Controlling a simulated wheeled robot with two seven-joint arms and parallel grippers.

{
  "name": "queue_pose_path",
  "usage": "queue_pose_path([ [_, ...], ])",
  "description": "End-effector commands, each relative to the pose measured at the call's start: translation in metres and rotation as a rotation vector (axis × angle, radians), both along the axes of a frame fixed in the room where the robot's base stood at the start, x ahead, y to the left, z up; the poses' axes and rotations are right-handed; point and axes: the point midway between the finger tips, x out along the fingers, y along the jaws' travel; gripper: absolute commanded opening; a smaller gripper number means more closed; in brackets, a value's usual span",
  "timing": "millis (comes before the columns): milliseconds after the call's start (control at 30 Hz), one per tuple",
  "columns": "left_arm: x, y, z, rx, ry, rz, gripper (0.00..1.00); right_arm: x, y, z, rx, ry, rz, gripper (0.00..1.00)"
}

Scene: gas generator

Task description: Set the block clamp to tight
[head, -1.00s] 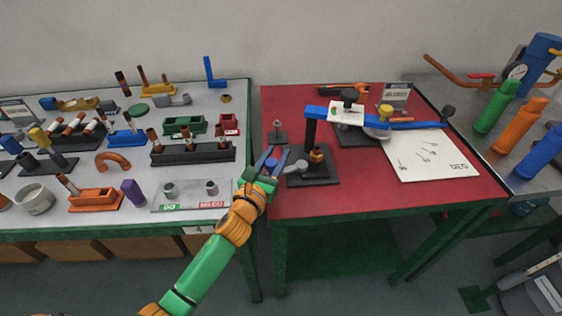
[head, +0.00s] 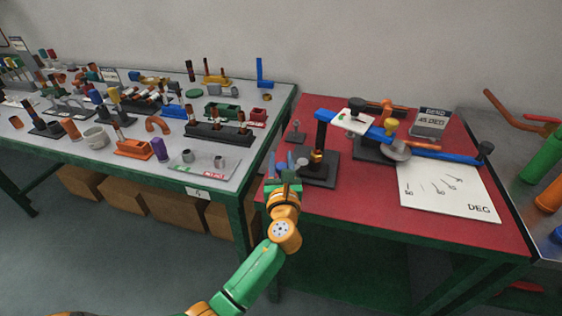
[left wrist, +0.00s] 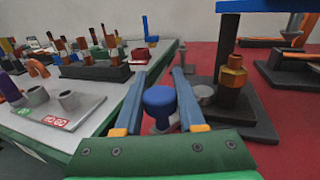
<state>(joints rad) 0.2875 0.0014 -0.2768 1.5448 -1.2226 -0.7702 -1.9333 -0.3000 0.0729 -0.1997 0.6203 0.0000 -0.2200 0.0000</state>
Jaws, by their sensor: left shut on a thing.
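My left gripper (head: 285,168) is at the left edge of the red table, in front of the black stand (head: 318,172). In the left wrist view its two blue fingers (left wrist: 159,85) are on either side of a round blue knob (left wrist: 160,99) and shut on it. The knob sits upright on a short grey stem. A copper-coloured hex fitting (left wrist: 233,72) stands on the black base just right of the right finger. I cannot tell from the pictures whether the knob belongs to the block clamp, or how tight it is. My right gripper is not in view.
A bender with a blue arm (head: 430,153), a white DEG sheet (head: 450,190) and a sign (head: 432,118) occupy the red table (head: 380,215). A crowded grey table (head: 215,160) is at left. A small grey post (head: 296,134) stands behind the gripper.

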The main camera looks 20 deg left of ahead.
Motion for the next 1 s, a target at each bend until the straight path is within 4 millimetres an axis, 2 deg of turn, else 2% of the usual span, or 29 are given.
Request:
queue_pose_path([
  [700,-0.002,-0.0026,0.0019,0.002,-0.002,0.061,0.0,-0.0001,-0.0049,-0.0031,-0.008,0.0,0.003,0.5],
  [733,-0.002,-0.0026,0.0019,0.002,-0.002,0.061,0.47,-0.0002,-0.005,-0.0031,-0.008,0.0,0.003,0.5],
  [800,-0.002,-0.0025,0.0017,0.002,-0.002,0.061,0.66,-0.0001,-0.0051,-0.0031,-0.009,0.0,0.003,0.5],
  [1000,-0.0021,-0.0026,0.001,0.002,-0.001,0.061,0.68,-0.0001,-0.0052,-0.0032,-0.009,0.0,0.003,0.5],
])
